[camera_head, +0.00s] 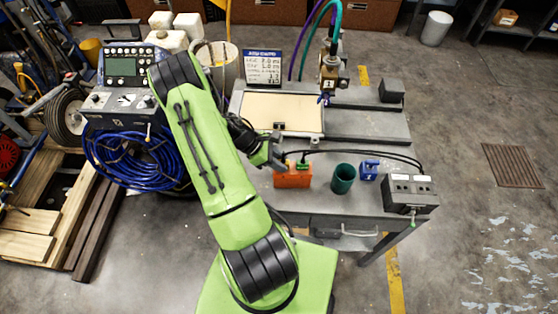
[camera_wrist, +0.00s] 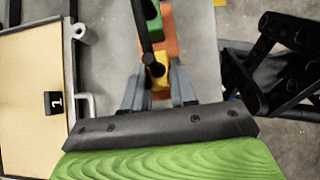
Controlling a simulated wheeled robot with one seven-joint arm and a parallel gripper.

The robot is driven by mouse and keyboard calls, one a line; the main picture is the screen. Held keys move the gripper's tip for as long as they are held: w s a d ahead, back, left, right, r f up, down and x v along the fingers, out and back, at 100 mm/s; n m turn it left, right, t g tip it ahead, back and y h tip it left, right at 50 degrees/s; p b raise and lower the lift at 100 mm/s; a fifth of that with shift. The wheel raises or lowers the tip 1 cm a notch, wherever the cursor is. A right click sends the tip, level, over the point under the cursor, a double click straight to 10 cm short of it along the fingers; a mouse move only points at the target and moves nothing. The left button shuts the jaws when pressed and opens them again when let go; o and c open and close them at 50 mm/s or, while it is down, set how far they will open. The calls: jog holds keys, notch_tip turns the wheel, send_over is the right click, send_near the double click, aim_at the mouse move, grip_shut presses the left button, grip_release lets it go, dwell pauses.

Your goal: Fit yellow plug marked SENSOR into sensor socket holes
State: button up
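The yellow plug (camera_wrist: 160,72) stands at the near end of an orange block in the wrist view, with a black cable passing over it. No SENSOR marking can be read. My gripper (camera_wrist: 158,80) has its two grey fingers on either side of the plug. I cannot tell whether they touch it. In the head view my gripper (camera_head: 280,160) is at the left end of the orange block (camera_head: 293,179). A grey box (camera_head: 410,193) with dark openings on top stands at the table's right front corner. I cannot tell whether these are the sensor socket holes.
A green plug (camera_wrist: 152,18) sits on the same block. Black cables run right to the grey box. A dark green cup (camera_head: 343,179) and a blue block (camera_head: 369,170) stand between. A beige board (camera_head: 285,105) and a nozzle (camera_head: 329,84) are behind.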

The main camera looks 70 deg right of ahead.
grip_shut()
jog(key=shift+r, duration=0.15)
jog(key=shift+r+p, duration=0.6)
jog(key=shift+r+p, duration=1.4)
jog(key=shift+r, duration=0.35)
